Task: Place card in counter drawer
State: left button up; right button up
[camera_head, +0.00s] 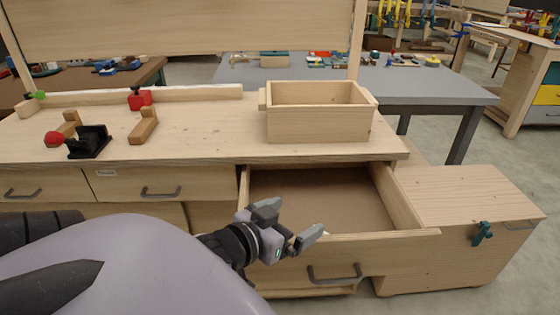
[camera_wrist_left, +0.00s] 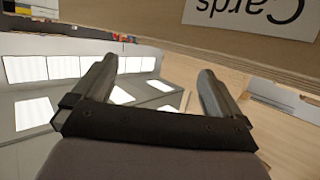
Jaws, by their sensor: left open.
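The counter drawer (camera_head: 408,243) is pulled open, and its brown floor (camera_head: 310,190) shows. My left gripper (camera_head: 290,220) is at the drawer's front left, over its front edge, with fingers spread apart. In the left wrist view the gripper (camera_wrist_left: 156,68) also shows open, with nothing between the fingers. I make out no card clearly. A small whitish patch shows just behind the right fingertip, at the drawer's inner front edge; I cannot tell what it is. A white "Cards" label (camera_wrist_left: 253,14) is upside down on a wooden panel in the left wrist view.
An open wooden box (camera_head: 318,125) stands on the counter (camera_head: 205,135) behind the drawer. Red, black and wooden tools (camera_head: 88,141) lie at the counter's left. A wooden chest (camera_head: 465,200) with a green clamp (camera_head: 482,233) is right of the drawer. Grey tables (camera_head: 450,85) stand behind.

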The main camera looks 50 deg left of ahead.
pick_arm(q)
jog(key=shift+s+r+p, duration=0.35)
jog(key=shift+s+p, duration=0.2)
jog(key=shift+p, duration=0.1)
jog(key=shift+s+d+r, duration=0.1)
jog(key=shift+s, duration=0.25)
jog(key=shift+s+r+p, duration=0.1)
jog(key=shift+s+p, duration=0.45)
jog(key=shift+p, duration=0.05)
pick_arm(e)
jog(key=shift+s+d+r, duration=0.1)
jog(key=shift+d+r, duration=0.1)
jog(key=shift+r, duration=0.2)
jog(key=shift+s+d+r, duration=0.1)
jog(key=shift+d+r, duration=0.05)
jog(key=shift+r, duration=0.25)
jog(key=shift+f, duration=0.15)
pick_arm(q)
jog(key=shift+s, duration=0.1)
pick_arm(e)
jog(key=shift+s, duration=0.15)
